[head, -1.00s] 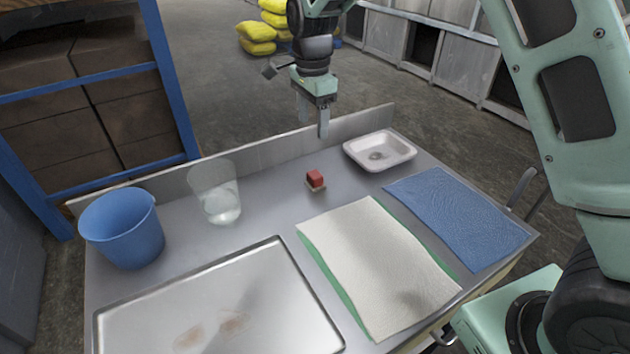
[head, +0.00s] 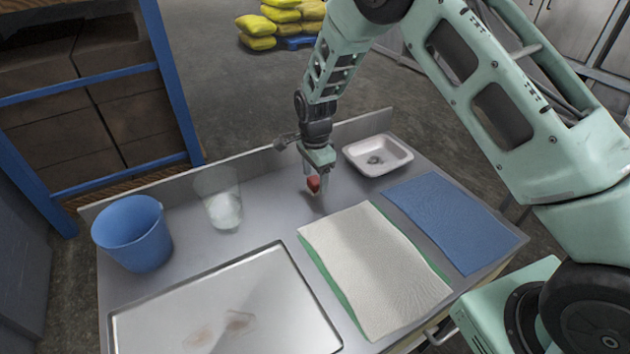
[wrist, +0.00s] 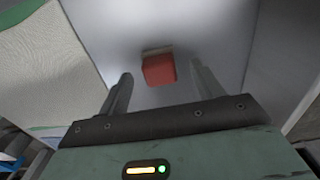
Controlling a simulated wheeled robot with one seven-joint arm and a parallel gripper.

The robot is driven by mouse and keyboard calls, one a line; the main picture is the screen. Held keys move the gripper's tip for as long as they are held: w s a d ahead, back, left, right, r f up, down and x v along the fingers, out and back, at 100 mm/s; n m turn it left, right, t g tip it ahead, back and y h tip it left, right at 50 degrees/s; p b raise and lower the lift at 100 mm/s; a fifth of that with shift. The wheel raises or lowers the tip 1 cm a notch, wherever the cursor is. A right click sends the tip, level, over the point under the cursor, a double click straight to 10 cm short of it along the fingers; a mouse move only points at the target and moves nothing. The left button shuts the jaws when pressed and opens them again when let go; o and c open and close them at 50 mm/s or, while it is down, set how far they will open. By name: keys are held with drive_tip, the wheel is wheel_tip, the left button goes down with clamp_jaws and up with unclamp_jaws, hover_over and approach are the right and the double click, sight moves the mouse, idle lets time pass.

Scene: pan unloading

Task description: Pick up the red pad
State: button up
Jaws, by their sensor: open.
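The red pad (head: 313,184) is a small red block on a lighter base, on the grey worktop behind the white cloth. In the head view my gripper (head: 315,190) is over it and hides part of it. In the wrist view the red pad (wrist: 158,69) lies ahead of and between the two fingertips of my gripper (wrist: 160,78). The fingers are apart and nothing is held. I cannot tell the exact height of the fingertips above the worktop.
A white dish (head: 378,165) stands behind right and a clear cup (head: 222,205) to the left. A blue bucket (head: 135,240), metal tray (head: 240,325), white cloth (head: 375,270) and blue cloth (head: 445,220) cover much of the worktop. A low wall (head: 265,165) runs along the back.

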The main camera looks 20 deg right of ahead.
sight(315, 180)
drive_tip(key=shift+f, duration=1)
drive_tip(key=c, duration=1.2)
drive_tip(key=shift+o, duration=0.2)
wheel_tip(315, 180, up, 10)
drive_tip(key=b, duration=0.2)
drive_tip(key=shift+b, duration=0.4)
